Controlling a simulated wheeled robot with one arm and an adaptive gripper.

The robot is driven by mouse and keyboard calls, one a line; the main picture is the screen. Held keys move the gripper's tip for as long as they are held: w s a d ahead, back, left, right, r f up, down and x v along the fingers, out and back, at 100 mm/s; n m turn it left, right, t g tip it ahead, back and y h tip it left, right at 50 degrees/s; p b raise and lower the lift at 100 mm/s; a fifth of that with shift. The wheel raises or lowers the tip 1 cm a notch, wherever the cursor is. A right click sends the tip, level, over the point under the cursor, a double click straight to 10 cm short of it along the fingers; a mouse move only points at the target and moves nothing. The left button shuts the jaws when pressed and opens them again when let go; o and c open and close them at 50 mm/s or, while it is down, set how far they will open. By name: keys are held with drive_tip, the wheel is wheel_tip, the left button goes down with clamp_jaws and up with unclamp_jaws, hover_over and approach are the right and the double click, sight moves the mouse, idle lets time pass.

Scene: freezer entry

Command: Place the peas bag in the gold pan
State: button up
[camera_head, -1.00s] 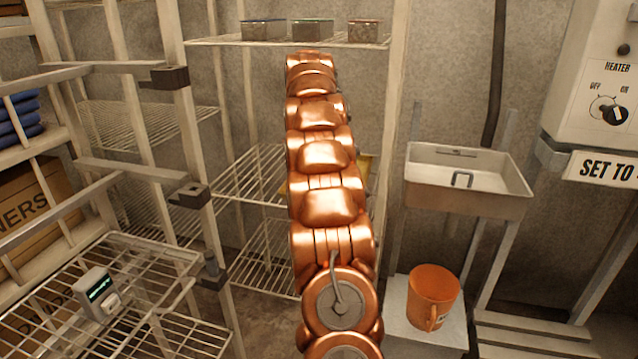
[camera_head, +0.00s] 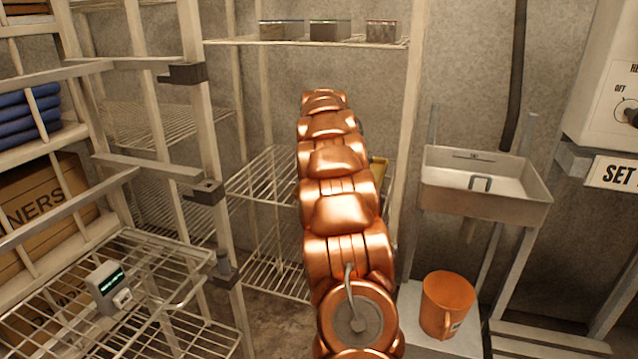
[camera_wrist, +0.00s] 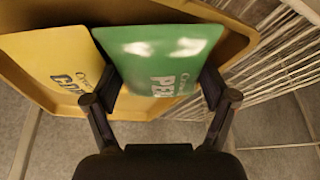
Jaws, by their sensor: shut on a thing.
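The green peas bag (camera_wrist: 165,52) shows in the wrist view, with white lettering partly cut off. My gripper (camera_wrist: 160,85) is shut on it, with one dark finger at each side. The bag is over the gold pan (camera_wrist: 236,42); I cannot tell whether it touches the pan's floor. In the head view my copper arm hides my gripper and both bags. Only a yellow edge of the pan (camera_head: 379,168) shows past the arm.
White wire shelving (camera_wrist: 282,55) is beside the pan. In the head view a wire rack (camera_head: 265,185) stands behind my arm. A metal sink (camera_head: 485,185) and an orange mug (camera_head: 446,304) are to the right. A shelf with a small device (camera_head: 108,287) is at the left.

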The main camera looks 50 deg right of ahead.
drive_tip(key=o, duration=1.2)
drive_tip(key=shift+f, duration=0.1)
drive_tip(key=shift+o, duration=0.2)
drive_tip(key=p+v, duration=0.1)
drive_tip(key=v, duration=1.1)
drive_tip(key=shift+w, duration=0.1)
